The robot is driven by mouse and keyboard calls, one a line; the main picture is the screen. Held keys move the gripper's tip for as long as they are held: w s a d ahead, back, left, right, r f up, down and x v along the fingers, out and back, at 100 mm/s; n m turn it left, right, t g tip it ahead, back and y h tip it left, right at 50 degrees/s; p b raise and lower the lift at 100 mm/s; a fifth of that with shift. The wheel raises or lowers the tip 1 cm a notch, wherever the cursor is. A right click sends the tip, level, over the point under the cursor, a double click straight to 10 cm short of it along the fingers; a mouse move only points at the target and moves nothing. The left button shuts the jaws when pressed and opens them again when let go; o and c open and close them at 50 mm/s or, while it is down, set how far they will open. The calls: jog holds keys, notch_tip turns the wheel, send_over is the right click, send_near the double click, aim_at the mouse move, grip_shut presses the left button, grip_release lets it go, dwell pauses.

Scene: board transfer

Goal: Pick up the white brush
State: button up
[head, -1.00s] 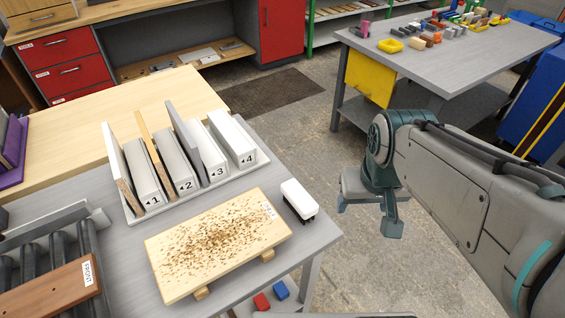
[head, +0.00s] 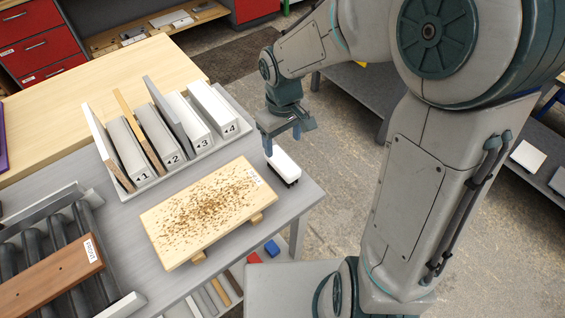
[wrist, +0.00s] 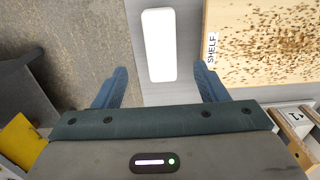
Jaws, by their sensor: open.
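The white brush (head: 284,163) has a white block top and dark bristles below. It rests on the grey table near its right edge, just right of the chip-covered board (head: 207,212). My gripper (head: 285,136) is open and empty, above and slightly behind the brush in the head view. In the wrist view the brush (wrist: 158,44) lies ahead of my open gripper (wrist: 158,88), lined up between the two blue fingers. The gripper does not touch it. The bristles are hidden from above in the wrist view.
A rack (head: 232,97) with numbered slots and upright boards stands behind the chip-covered board. A roller conveyor (head: 38,240) with a brown board (head: 52,285) is at the left. The floor (head: 335,180) right of the table is open.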

aim_at(282, 160)
notch_tip(282, 160, down, 9)
jog(key=shift+a+r, duration=0.1)
jog(key=shift+r, duration=0.1)
dwell(0.3)
jog(key=c, duration=1.1)
